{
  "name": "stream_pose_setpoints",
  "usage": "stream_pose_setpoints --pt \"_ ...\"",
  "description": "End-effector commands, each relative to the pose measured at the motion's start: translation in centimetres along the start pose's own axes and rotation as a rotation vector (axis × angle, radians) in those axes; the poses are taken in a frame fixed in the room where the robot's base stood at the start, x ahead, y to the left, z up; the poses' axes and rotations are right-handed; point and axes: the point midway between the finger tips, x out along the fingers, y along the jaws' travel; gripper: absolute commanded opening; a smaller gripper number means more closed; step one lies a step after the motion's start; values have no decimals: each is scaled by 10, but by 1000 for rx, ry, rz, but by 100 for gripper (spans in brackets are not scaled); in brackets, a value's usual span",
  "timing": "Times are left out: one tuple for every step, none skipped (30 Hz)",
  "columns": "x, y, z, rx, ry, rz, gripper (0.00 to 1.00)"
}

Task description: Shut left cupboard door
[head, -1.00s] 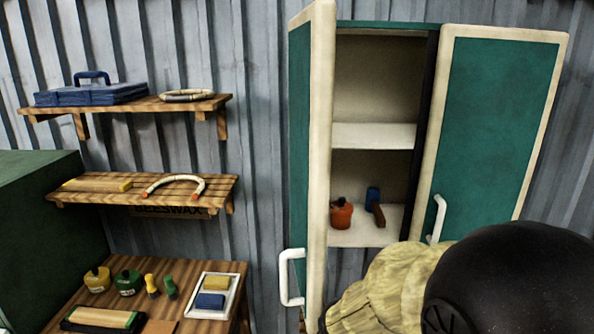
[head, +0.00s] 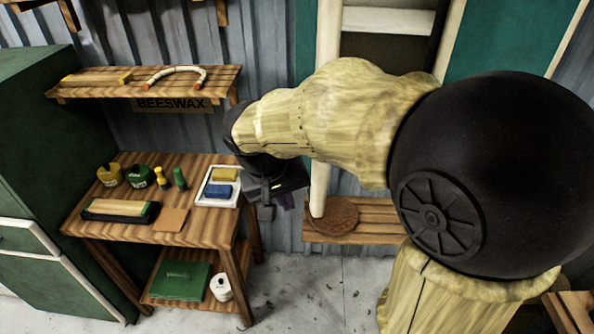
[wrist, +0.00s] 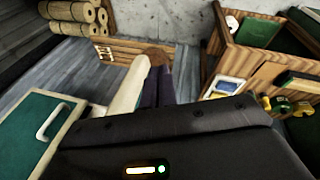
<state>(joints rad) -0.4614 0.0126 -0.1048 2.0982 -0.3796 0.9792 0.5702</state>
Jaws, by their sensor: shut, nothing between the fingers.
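The left cupboard door (head: 327,75) stands open, seen almost edge-on with its cream edge toward me. My arm hides part of it, and its handle does not show in the head view. My gripper (head: 267,208) is shut and empty, left of the door's lower part and near the bench's right end. I cannot tell if it touches the door. In the wrist view, my dark fingers (wrist: 152,88) are beside a cream edge (wrist: 126,90), apparently this door's. A teal door panel (wrist: 28,130) with a white handle shows there too; which door is unclear.
A workbench (head: 190,228) with tools and a white tray (head: 232,200) stands left of my gripper. A low slatted shelf (head: 370,235) with a brown round mat (head: 337,215) is below the cupboard.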

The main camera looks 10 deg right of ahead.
Motion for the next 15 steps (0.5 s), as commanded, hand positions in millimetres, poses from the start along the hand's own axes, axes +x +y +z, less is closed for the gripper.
stream_pose_setpoints --pt "-16 -6 -9 13 26 42 0" --pt "-27 -7 -13 29 39 70 0" --pt "-41 -9 -19 55 61 108 0" --pt "-52 -9 -22 76 77 135 0" --pt "-63 -10 -25 100 94 159 0" --pt "-76 -10 -28 129 116 189 0" --pt "-85 -11 -30 151 132 208 0" --pt "-93 -11 -32 171 146 225 0" --pt "-102 -11 -33 194 161 242 0" --pt "-107 -11 -34 207 170 253 0" --pt "-111 -11 -34 217 176 260 0" --pt "-114 -11 -34 226 181 266 0" --pt "-116 -11 -34 230 184 268 0" --pt "-116 -12 -34 231 184 269 0" --pt "-116 -12 -34 230 184 269 0"
